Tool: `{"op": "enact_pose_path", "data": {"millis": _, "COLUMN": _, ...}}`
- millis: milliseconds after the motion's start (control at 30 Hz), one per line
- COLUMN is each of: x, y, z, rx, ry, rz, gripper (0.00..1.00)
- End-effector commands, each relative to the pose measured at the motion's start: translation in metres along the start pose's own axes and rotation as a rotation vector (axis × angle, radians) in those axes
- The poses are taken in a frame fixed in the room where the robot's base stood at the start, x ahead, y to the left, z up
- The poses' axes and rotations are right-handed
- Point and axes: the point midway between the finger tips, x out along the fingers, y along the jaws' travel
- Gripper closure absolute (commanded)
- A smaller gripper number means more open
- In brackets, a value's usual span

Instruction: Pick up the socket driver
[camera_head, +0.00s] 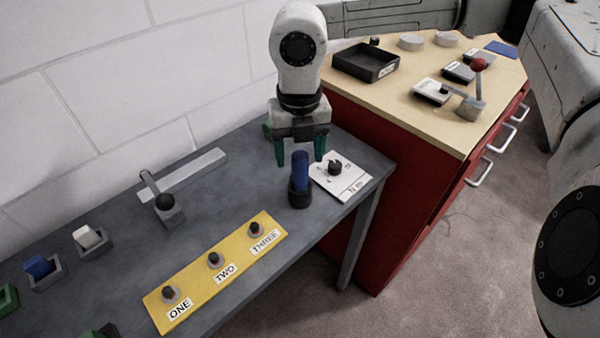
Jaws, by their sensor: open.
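The socket driver (300,171) has a blue handle and stands upright in a dark round holder (299,195) on the grey table. Its lower end is hidden inside the holder. My gripper (300,158) points down with its two green-tipped fingers open. In the picture the fingers are on either side of the upper part of the blue handle. I cannot tell from this one view whether the handle is truly between them or in front of them. Nothing is visibly held.
A white dial plate marked Nm (349,186) lies right of the holder. A yellow panel (195,290) with three knobs lies in front. A red cabinet (385,170) with a wooden top adjoins the table.

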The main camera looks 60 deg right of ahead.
Motion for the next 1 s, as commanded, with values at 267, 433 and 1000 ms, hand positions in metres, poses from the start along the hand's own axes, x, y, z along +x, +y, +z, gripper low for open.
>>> {"op": "enact_pose_path", "data": {"millis": 267, "x": 0.032, "y": -0.001, "z": -0.002, "rx": 0.0, "ry": 0.002, "rz": 0.002, "gripper": 0.35}}
{"op": "enact_pose_path", "data": {"millis": 433, "x": 0.035, "y": -0.001, "z": -0.002, "rx": 0.0, "ry": 0.001, "rz": 0.001, "gripper": 0.35}}
{"op": "enact_pose_path", "data": {"millis": 1000, "x": 0.035, "y": -0.001, "z": -0.002, "rx": 0.0, "ry": 0.001, "rz": 0.001, "gripper": 0.81}}
